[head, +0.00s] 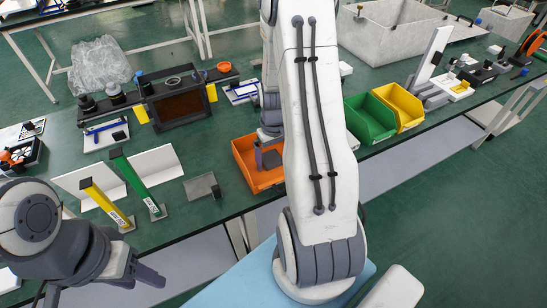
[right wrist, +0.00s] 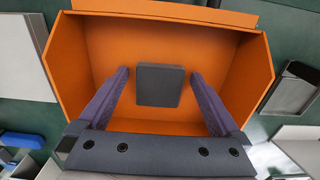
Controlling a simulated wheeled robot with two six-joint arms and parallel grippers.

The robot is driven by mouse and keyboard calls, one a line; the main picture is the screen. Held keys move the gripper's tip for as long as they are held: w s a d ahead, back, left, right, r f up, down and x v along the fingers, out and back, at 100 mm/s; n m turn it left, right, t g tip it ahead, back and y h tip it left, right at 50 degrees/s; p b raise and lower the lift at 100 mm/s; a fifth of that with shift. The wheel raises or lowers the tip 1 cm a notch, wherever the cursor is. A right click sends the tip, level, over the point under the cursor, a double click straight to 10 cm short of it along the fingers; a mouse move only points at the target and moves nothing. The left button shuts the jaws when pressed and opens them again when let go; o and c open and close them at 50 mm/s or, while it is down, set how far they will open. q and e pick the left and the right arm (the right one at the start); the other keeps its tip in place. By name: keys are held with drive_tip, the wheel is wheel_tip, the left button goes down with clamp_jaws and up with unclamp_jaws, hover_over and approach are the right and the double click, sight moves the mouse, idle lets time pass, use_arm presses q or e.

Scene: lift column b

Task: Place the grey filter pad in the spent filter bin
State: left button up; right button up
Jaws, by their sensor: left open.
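The grey filter pad (right wrist: 160,84) is a small dark square inside the orange bin (right wrist: 225,50) in the right wrist view. It lies between the fingertips of my right gripper (right wrist: 160,74), with a gap on each side, so the open fingers do not hold it. Whether it rests flat on the bin floor is hard to tell. In the head view the orange bin (head: 240,160) stands at the table's front edge, partly hidden by my right arm, and the right gripper reaches down into it. My left gripper (head: 145,278) is at the lower left, empty, in front of the table.
Green (head: 368,120) and yellow (head: 402,105) bins stand right of my right arm. Yellow (head: 106,204) and green (head: 136,184) upright posts stand on the left, beside white angled plates. A dark framed box (head: 178,100) stands behind. A small grey tray (head: 202,187) lies left of the orange bin.

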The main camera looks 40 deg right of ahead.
sight(274, 161)
wheel_tip(274, 161, up, 12)
drive_tip(key=p, duration=0.1)
drive_tip(key=shift+r, duration=0.15)
drive_tip(key=s+a+r+n, duration=0.1)
drive_tip(key=a+r+n, duration=0.1)
drive_tip(key=a, duration=0.6)
drive_tip(key=a+r+n, duration=0.2)
drive_tip(key=a, duration=0.7)
drive_tip(key=s+a+r+n+y, duration=0.1)
drive_tip(key=s+a+n, duration=0.4)
drive_tip(key=s+a, duration=0.9)
drive_tip(key=shift+s+r+n, duration=0.4)
drive_tip(key=shift+s+r, duration=0.15)
